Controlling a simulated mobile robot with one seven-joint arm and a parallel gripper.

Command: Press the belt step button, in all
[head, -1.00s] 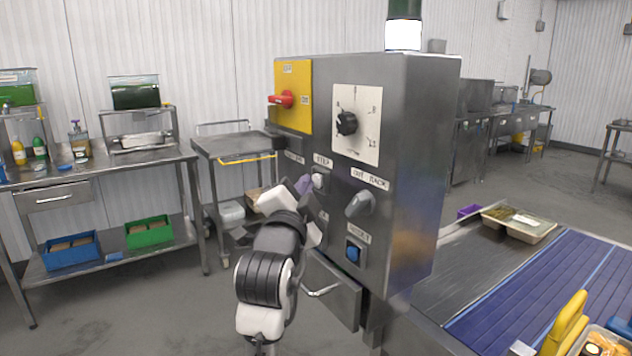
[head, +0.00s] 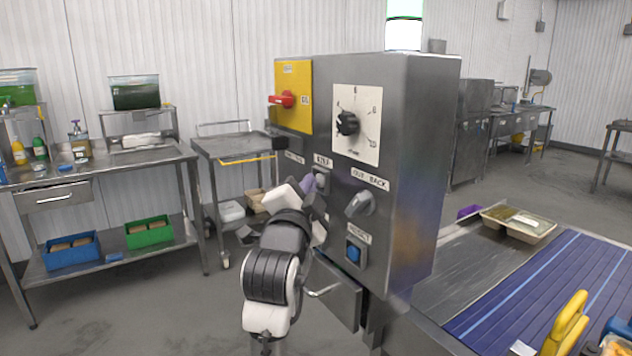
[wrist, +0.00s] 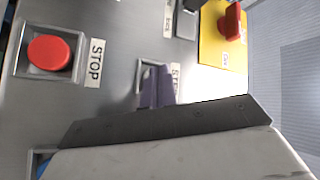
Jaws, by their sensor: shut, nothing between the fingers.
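The step button (head: 321,177) sits on the front of the steel control cabinet (head: 422,165), under a white label reading STEP. My gripper (head: 308,184) is shut, with its purple fingertips at the button and partly covering it. In the wrist view the shut purple fingers (wrist: 157,86) stand in front of the button's square metal frame (wrist: 149,66), and the button's face is hidden behind them. I cannot tell whether the fingertips touch it or whether it is pushed in.
A red stop button (wrist: 49,53) is beside the fingers in the wrist view. The cabinet also carries a red switch (head: 284,99), a black dial (head: 347,123), a grey knob (head: 360,203) and a blue button (head: 353,254). A blue belt (head: 540,285) runs at right.

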